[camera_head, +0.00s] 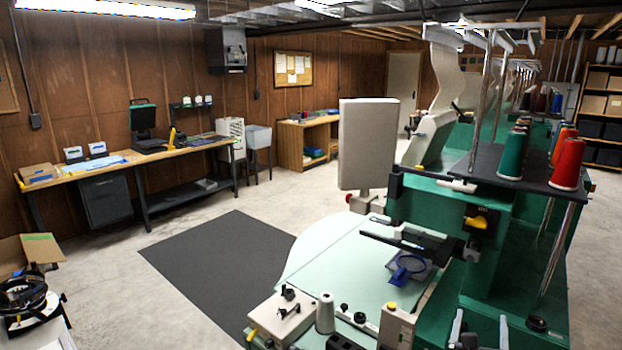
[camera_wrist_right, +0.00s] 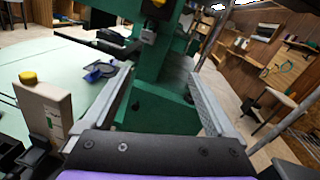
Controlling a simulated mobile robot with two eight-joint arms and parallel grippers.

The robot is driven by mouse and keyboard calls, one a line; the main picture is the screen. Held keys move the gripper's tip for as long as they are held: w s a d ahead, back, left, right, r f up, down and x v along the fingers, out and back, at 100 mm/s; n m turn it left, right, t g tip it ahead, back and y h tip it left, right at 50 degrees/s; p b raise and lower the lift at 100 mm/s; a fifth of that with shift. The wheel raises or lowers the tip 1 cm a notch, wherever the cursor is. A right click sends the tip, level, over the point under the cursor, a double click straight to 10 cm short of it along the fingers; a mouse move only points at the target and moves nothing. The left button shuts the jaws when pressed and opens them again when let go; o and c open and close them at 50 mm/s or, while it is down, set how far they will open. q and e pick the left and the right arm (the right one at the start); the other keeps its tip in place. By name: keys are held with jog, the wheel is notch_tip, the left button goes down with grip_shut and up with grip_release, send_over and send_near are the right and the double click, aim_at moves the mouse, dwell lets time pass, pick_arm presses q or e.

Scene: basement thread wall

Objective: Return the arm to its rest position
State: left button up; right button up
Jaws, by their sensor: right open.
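My right gripper (camera_head: 480,328) is low at the right of the head view, in front of the green machine (camera_head: 437,207). Its two grey fingers stand apart with nothing between them. The right wrist view also shows the right gripper (camera_wrist_right: 165,82) open and empty, with the machine's green body beyond the fingers. Most of the right arm is out of the head view. My left gripper is not in view.
A pale machine table (camera_head: 335,262) carries a blue hoop (camera_head: 408,268), a white spool (camera_head: 325,313) and a cream box with a yellow button (camera_head: 396,328). Red cones (camera_head: 568,165) and green cones (camera_head: 512,155) stand above. A dark mat (camera_head: 215,262) lies on open floor.

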jog(key=s+a+f+n+y, duration=0.1)
jog(key=a+f+n+y, duration=0.15)
jog(key=a+n, duration=0.4)
jog(key=s+a+f+n+g+y, duration=0.1)
jog(key=a+n+y, duration=0.35)
jog(key=n, duration=0.35)
jog(key=s+a+f+n+y, duration=0.1)
jog(key=a+f+n+y, duration=0.15)
jog(key=a+n, duration=0.45)
jog(key=s+f+n+g, duration=0.4)
jog(key=s+f+n, duration=0.2)
jog(key=s+n, duration=0.3)
jog(key=s+f+n+g, duration=0.4)
jog(key=s+f+n, duration=0.1)
jog(key=s+n, duration=0.4)
jog(key=shift+s+a+f+g, duration=0.3)
jog(key=shift+s+f+g, duration=0.1)
jog(key=shift+s, duration=0.25)
